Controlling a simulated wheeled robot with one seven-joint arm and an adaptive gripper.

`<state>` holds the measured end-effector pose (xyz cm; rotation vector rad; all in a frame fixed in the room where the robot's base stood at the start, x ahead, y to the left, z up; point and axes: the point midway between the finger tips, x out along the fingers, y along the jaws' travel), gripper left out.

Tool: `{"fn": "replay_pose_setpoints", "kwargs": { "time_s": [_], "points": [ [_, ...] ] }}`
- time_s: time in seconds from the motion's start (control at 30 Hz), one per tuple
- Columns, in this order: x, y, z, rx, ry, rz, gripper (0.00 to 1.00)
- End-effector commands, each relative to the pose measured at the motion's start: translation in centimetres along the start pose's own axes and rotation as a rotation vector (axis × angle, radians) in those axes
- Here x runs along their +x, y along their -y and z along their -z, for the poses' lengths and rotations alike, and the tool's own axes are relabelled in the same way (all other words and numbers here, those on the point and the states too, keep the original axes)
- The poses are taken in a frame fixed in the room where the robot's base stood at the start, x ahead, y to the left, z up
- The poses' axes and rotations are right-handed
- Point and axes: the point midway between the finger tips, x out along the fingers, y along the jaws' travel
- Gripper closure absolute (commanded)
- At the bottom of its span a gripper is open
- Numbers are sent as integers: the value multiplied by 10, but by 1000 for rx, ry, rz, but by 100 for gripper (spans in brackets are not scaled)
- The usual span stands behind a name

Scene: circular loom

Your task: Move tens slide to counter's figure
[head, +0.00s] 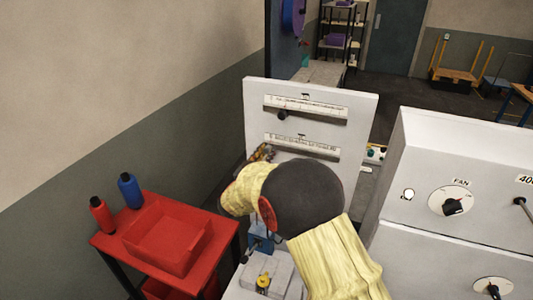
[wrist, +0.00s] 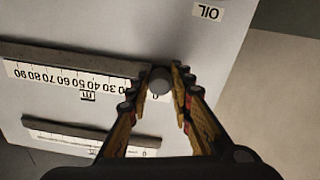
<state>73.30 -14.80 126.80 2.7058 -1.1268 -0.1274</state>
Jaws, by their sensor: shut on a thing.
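The tens slide is the lower of two scales on a white upright panel (head: 363,110). Its scale (wrist: 70,82) appears upside down in the wrist view, with figures running up to 90. The slide's round grey knob (wrist: 159,82) sits at the zero end of its slot. My gripper (wrist: 163,70) is shut on this knob, with one finger on either side. In the head view my gripper (head: 263,153) is at the left end of the lower scale (head: 305,146), and the knob is hidden there. I cannot make out a counter's figure.
The upper slide's dark knob (head: 282,115) stands near the left of its scale. A red table (head: 215,228) with a tray and red and blue spools is at left. A white cabinet (head: 465,165) with a FAN dial stands at right. An OIL label (wrist: 207,12) is on the panel.

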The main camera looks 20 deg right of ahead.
Motion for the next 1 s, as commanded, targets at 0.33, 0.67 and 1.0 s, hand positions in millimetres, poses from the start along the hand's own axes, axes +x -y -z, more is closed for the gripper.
{"fn": "replay_pose_setpoints", "kwargs": {
  "time_s": [0.33,0.67,1.0],
  "points": [
    [0,0,0,0,0,1,100],
    [0,0,0,0,0,1,100],
    [0,-51,-12,0,2,-4,100]
  ]
}}
